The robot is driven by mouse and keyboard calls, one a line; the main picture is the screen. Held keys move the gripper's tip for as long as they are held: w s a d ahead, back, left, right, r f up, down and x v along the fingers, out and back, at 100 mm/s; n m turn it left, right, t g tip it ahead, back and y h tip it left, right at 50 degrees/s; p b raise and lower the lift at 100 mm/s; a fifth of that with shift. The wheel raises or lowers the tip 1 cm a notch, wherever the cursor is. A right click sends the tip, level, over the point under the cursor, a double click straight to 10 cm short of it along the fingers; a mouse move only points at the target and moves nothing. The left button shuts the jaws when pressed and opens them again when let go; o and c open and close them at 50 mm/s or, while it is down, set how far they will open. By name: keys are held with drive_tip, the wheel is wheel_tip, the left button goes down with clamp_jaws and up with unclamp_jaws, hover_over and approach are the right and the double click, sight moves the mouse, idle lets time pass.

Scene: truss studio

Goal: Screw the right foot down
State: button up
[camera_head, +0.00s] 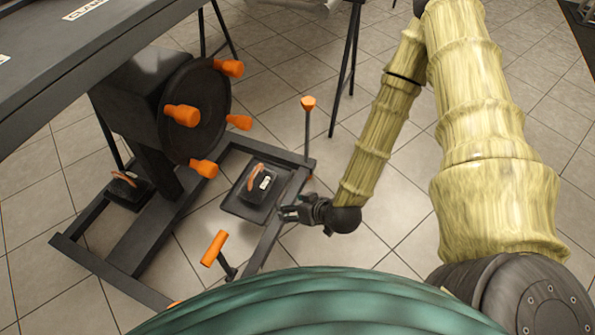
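A dark base frame lies on the tiled floor, and its right bar (276,228) runs from the front to the back right corner. At that corner an orange-capped upright screw (308,104) stands on a thin dark rod. Nearer to me an orange T-handle (214,248) sits tilted on a short dark stem by the same bar. I cannot tell which of these is the right foot. My gripper (284,211) is above the right bar, between these two handles and touching neither. It points left, and its fingers are too small to show whether they are open.
A black weight with an orange handle (257,184) lies on a dark plate just left of my gripper. Another weight (127,187) lies farther left. A round dark disc (196,105) with several orange knobs rises above the frame. Tripod legs (347,75) stand behind.

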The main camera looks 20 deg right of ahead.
drive_tip(key=w+d+r+t+p, duration=0.3)
drive_tip(key=w+d+r, duration=0.1)
drive_tip(key=w+d, duration=0.25)
drive_tip(key=n+t+y+p, duration=0.2)
drive_tip(key=n+y+p, duration=0.4)
drive_tip(key=n+y, duration=0.2)
approach(308, 100)
drive_tip(key=b+x, duration=0.1)
drive_tip(key=x, duration=0.2)
drive_tip(key=b+x, duration=0.1)
drive_tip(key=x, duration=0.2)
drive_tip(key=b+x, duration=0.1)
drive_tip(key=x, duration=0.3)
drive_tip(key=shift+f, duration=0.3)
drive_tip(key=shift+c, duration=0.2)
drive_tip(key=shift+s+m, duration=0.1)
drive_tip(key=shift+m, duration=0.2)
drive_tip(key=c, duration=1)
